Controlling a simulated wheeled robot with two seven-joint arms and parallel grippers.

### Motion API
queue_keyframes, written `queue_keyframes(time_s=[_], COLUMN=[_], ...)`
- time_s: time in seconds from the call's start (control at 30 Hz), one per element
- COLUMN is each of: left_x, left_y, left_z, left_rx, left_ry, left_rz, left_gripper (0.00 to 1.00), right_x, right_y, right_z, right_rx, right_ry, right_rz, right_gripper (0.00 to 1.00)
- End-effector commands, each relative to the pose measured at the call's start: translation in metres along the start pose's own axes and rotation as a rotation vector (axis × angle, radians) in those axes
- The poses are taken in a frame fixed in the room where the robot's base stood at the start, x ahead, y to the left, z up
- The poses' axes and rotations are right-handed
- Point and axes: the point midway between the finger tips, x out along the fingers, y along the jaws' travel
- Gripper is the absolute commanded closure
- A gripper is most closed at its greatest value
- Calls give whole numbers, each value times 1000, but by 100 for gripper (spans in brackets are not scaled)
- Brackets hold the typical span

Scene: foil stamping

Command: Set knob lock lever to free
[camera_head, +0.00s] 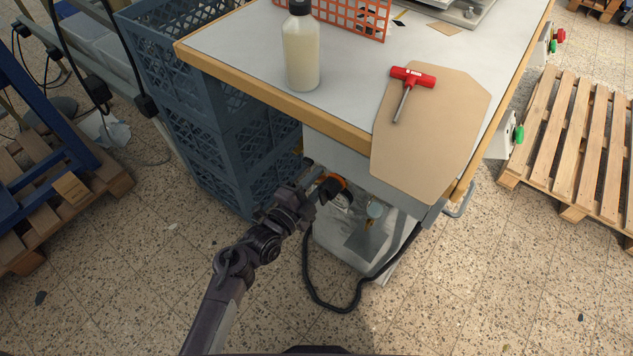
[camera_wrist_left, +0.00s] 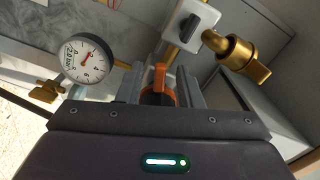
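The knob lock lever (camera_wrist_left: 159,76) is a small orange piece over a dark round knob (camera_wrist_left: 157,98) in the left wrist view. It also shows in the head view as an orange arc (camera_head: 333,179) by a black knob (camera_head: 335,192), under the table edge. My left gripper (camera_wrist_left: 161,88) is at the knob, with one finger on each side of the orange lever. The fingers look apart, with gaps beside the lever; contact is not clear. In the head view my left gripper (camera_head: 314,178) partly hides the knob. My right gripper is not in view.
A pressure gauge (camera_wrist_left: 87,58), a brass fitting (camera_wrist_left: 238,54) and a black switch (camera_wrist_left: 194,27) surround the knob. Above are the table (camera_head: 243,42), a tan board (camera_head: 437,140), a red T-handle tool (camera_head: 412,78) and a bottle (camera_head: 301,53). Blue crates (camera_head: 217,145) stand left; a black hose (camera_head: 330,305) hangs below.

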Motion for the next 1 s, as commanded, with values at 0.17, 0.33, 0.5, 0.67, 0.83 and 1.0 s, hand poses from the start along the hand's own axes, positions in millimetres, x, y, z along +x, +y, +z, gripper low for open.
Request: queue_keyframes(time_s=[0.17,0.33,0.5,0.67,0.83,1.0], left_x=[0,0,0,0,-1,-1], left_y=[0,0,0,1,3,6], left_z=[0,0,0,0,0,0], left_rx=[0,0,0,-6,-45,-138], left_ry=[0,0,0,0,1,0], left_rz=[1,1,1,1,3,2], left_gripper=[67,90,100,100,100,100], right_x=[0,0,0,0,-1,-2], right_y=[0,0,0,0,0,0], right_z=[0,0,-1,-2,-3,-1], right_rx=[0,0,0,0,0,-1], right_ry=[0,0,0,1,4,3], right_rz=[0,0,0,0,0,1], right_gripper=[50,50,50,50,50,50])
